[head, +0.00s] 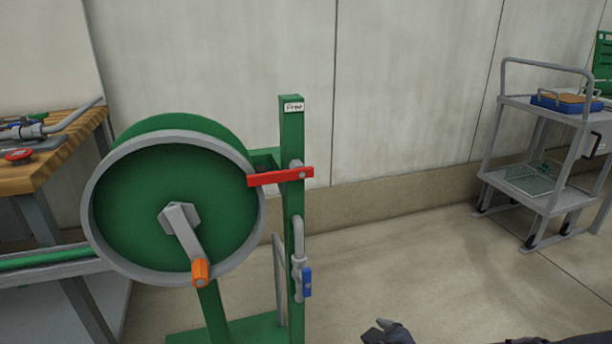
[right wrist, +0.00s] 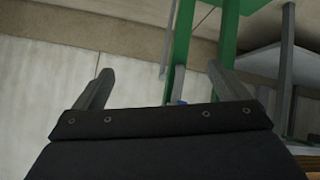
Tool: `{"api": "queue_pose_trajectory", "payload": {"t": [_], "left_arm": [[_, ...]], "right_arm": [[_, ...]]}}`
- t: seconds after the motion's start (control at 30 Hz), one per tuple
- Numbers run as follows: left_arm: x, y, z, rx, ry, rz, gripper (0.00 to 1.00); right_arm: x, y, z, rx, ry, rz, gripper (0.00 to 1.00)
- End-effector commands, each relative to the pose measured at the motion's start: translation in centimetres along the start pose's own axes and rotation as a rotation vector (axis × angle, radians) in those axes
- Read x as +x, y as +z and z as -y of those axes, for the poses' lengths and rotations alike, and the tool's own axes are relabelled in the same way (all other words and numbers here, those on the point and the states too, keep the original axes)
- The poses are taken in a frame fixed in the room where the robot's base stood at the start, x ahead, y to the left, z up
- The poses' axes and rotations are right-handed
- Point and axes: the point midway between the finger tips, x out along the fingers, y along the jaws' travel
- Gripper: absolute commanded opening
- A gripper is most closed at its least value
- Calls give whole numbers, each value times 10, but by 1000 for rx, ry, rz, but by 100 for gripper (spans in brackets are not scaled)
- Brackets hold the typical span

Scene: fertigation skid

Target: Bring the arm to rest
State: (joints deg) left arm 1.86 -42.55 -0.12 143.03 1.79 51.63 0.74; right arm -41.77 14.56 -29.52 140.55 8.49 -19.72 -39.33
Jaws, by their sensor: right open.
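My right gripper (head: 386,330) shows at the bottom edge of the head view, low and to the right of the green reel stand. In the right wrist view its two fingers (right wrist: 160,88) are spread apart with nothing between them. The green post (right wrist: 182,45) of the stand shows beyond the fingers, apart from them. Most of my right arm is cut off by the lower edge of the head view. My left gripper is not in view.
A green reel (head: 150,215) with an orange-handled crank (head: 200,272) stands at left. Its post carries a red lever (head: 280,176) and a blue-handled valve (head: 307,282). A workbench (head: 60,150) is at far left, a grey cart (head: 530,195) at right. Floor between stand and cart is clear.

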Motion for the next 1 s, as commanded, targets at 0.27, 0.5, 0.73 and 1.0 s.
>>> {"api": "queue_pose_trajectory", "payload": {"t": [0.27, 0.5, 0.73, 1.0], "left_arm": [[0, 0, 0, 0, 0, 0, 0], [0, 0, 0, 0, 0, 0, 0], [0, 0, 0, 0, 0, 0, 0], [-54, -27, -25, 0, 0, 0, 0]], "right_arm": [[-98, 21, -16, 520, -181, 109, 95], [-160, 47, -13, 717, -174, 216, 95], [-203, 74, -4, 848, -100, 317, 95], [-246, 28, -17, 856, -102, 332, 95]]}}
